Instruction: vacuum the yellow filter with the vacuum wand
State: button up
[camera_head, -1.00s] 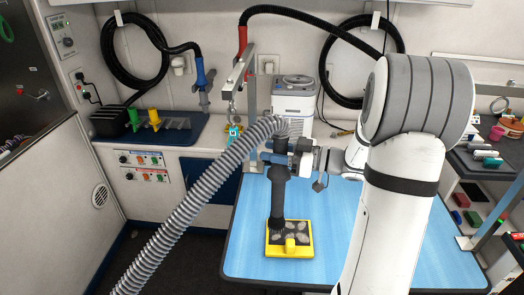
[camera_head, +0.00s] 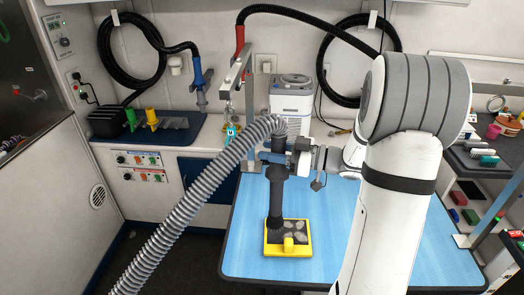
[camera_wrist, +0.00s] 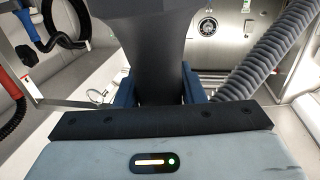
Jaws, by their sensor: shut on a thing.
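The yellow filter (camera_head: 288,251) lies on the blue table, a yellow frame with a dark panel that has pale grey patches and a yellow tab at its front. The dark vacuum wand (camera_head: 277,190) stands nearly upright with its lower end at the left part of the filter; I cannot tell whether it touches. My gripper (camera_head: 284,158) is shut on the wand near its top. In the wrist view the wand (camera_wrist: 148,45) sits between my blue fingers (camera_wrist: 155,92). A ribbed grey hose (camera_head: 200,205) runs from the wand's top down to the lower left.
The blue table (camera_head: 340,225) is clear around the filter. A white device (camera_head: 291,98) stands behind it, beside a metal post and arm (camera_head: 238,75). A dark blue counter (camera_head: 165,130) with yellow and green items is at the left. A cluttered shelf (camera_head: 480,160) is at the right.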

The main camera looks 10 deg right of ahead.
jog(key=shift+w+d+p+v, duration=0.1)
jog(key=shift+w+p+v, duration=0.1)
jog(key=shift+v, duration=0.95)
jog(key=shift+w+d+p+v, duration=0.1)
jog(key=shift+w+v, duration=0.05)
jog(key=shift+v, duration=1)
jog(key=v, duration=0.3)
jog(key=w+v, duration=0.1)
jog(key=shift+s+d+r+p, duration=0.1)
jog(key=shift+d+p, duration=0.25)
jog(key=shift+d, duration=0.05)
dwell(0.4)
jog(key=shift+w+d+p, duration=0.2)
jog(key=shift+w+p, duration=0.05)
jog(key=shift+w, duration=0.6)
jog(key=shift+w+d+p, duration=0.2)
jog(key=shift+w+d, duration=0.05)
jog(key=shift+w, duration=0.6)
jog(key=shift+w+d+p, duration=0.2)
jog(key=shift+w+p, duration=0.05)
jog(key=shift+w, duration=0.6)
jog(key=shift+a, duration=0.1)
